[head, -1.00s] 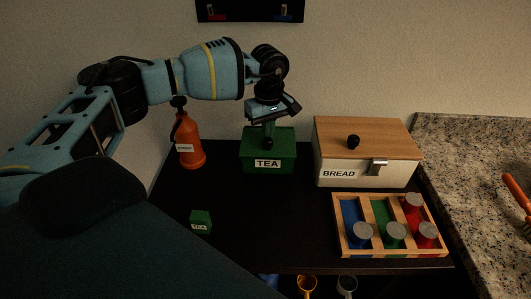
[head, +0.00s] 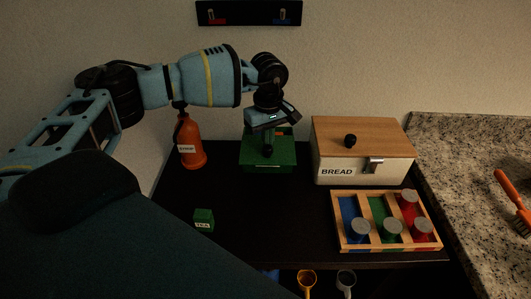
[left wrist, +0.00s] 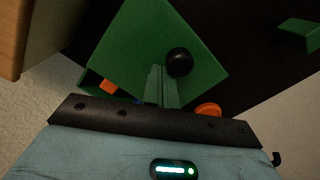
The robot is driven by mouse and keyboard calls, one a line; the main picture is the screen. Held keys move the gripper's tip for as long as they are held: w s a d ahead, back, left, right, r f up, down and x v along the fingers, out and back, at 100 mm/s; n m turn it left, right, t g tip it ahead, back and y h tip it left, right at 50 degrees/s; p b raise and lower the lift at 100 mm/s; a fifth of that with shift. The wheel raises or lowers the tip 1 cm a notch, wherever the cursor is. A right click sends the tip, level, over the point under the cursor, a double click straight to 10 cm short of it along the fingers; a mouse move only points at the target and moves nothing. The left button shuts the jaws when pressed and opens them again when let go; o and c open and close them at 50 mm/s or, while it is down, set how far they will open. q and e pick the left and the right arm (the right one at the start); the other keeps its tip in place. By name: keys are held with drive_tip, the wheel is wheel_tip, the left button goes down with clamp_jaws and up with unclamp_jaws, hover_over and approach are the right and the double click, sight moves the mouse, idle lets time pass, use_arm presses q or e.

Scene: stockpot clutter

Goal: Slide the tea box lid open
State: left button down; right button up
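The green tea box (head: 268,168) stands at the back of the dark table. Its green lid (left wrist: 160,35) has a black knob (left wrist: 179,62), and sits shifted toward the front, over the box's front label. In the left wrist view a dark gap shows at the lid's back edge, with something orange (left wrist: 108,86) inside. My left gripper (left wrist: 163,72) points down at the lid, its fingers close together with nothing visible between them. The fingertips are right beside the knob, on its back side; I cannot tell if they touch. My right gripper is out of view.
An orange bottle (head: 191,145) stands left of the box, a bread box (head: 362,150) to its right. A wooden tray (head: 340,237) with capsules is at front right. A small green TEA cube (head: 204,219) is at front left. The table's middle is clear.

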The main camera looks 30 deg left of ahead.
sight(268, 150)
use_arm(q)
drive_tip(key=shift+s+d, duration=0.55)
drive_tip(key=shift+s, duration=0.35)
drive_tip(key=shift+s+d, duration=0.55)
drive_tip(key=shift+s, duration=0.3)
drive_tip(key=shift+w+a+r, duration=0.15)
drive_tip(key=shift+w+r, duration=0.1)
drive_tip(key=shift+r, duration=1.1)
drive_tip(key=shift+w+a+r, duration=0.1)
drive_tip(key=shift+w+r, duration=0.1)
drive_tip(key=shift+r, duration=1.1)
drive_tip(key=shift+w+a+r, duration=0.15)
drive_tip(key=shift+w+r, duration=0.1)
drive_tip(key=shift+r, duration=1.1)
